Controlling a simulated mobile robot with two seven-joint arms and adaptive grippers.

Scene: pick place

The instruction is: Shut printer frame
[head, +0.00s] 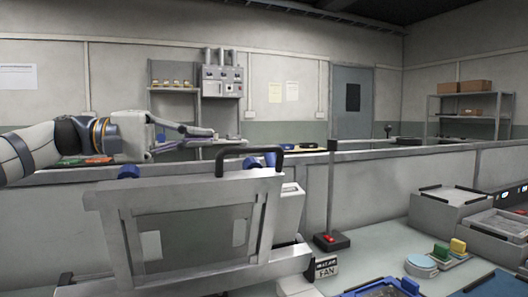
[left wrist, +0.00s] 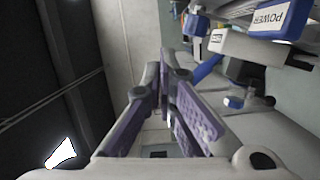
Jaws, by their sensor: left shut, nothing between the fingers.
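The printer frame (head: 180,192) is a grey metal frame with a mesh window (head: 190,237), raised and tilted steeply in the head view. A black handle (head: 250,154) stands on its top bar, toward the right end. My left gripper (head: 212,133) reaches in from the left above the frame's top edge, left of the handle and apart from it. Its fingers are together and empty; their purple inner pads show in the left wrist view (left wrist: 167,75). Parts of the printer, with blue knobs and a POWER label (left wrist: 268,18), show at that view's upper right. My right gripper is not seen.
A low partition (head: 350,157) runs behind.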

